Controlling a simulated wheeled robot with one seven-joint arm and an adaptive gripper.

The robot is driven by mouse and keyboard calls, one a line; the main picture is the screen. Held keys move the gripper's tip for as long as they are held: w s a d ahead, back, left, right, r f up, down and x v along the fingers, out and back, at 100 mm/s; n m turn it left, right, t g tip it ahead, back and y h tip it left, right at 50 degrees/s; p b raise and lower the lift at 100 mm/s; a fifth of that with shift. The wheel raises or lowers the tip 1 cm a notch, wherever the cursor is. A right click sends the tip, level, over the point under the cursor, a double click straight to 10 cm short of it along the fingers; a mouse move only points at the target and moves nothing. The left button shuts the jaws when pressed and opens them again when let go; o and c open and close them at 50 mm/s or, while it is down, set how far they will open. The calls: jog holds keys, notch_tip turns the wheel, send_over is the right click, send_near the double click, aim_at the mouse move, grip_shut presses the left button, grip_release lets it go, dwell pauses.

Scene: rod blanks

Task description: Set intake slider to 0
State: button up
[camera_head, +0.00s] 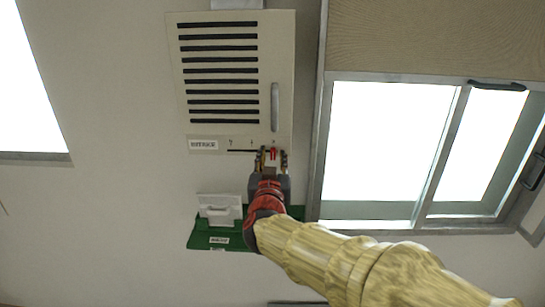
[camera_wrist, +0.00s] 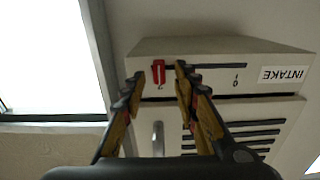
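The intake unit (camera_head: 236,75) is a pale wall box with dark vent slots and an INTAKE label (camera_head: 203,145). A dark slider track (camera_head: 240,151) runs along its lower edge. The red slider knob (camera_head: 273,153) stands at the track's right end, away from the label. In the wrist view, upside down, the knob (camera_wrist: 158,73) is at the left end, and a 0 mark (camera_wrist: 236,79) sits near the label. My gripper (camera_head: 272,160) is open below the knob. In the wrist view its fingertips (camera_wrist: 156,80) are on either side of the knob, with gaps visible.
A vertical handle (camera_head: 275,107) is on the right of the unit's front. A green panel (camera_head: 212,237) with a pale box (camera_head: 219,209) is on the wall, lower left of my gripper. A framed window (camera_head: 396,150) is close on the right.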

jog(key=shift+w, duration=0.2)
jog(key=shift+c, duration=0.6)
grip_shut()
